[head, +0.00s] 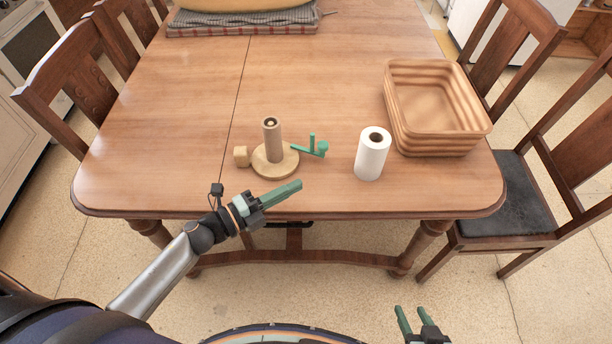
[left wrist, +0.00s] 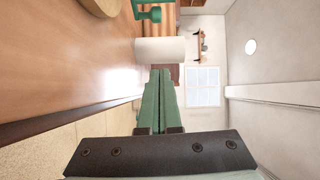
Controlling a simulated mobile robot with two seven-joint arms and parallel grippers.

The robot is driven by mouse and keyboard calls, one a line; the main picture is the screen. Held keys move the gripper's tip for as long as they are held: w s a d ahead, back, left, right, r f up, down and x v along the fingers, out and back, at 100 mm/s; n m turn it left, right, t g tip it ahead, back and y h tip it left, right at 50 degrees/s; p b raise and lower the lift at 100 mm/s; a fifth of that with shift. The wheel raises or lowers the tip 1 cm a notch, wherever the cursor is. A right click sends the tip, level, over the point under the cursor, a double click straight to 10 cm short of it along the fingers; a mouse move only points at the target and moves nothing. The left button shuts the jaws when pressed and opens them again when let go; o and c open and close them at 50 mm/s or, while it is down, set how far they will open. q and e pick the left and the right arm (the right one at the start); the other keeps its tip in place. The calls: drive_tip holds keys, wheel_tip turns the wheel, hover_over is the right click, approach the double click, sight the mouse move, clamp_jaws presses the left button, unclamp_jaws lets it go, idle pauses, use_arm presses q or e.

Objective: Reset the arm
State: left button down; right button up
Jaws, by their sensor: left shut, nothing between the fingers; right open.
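My left gripper (head: 284,192) is shut and empty. It is at the table's front edge, in front of the wooden holder, and its arm comes in from the left. In the left wrist view its green fingers (left wrist: 159,98) lie side by side, pointing toward the white roll, with nothing between them. My right gripper (head: 415,322) is at the bottom of the head view, off the table on the near side. Its two green fingers stand apart, open and empty.
Folded cloths (head: 240,22) lie at the far end.

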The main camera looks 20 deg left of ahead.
use_arm(q)
drive_tip(key=shift+s+a, duration=0.15)
drive_tip(key=shift+s, duration=0.05)
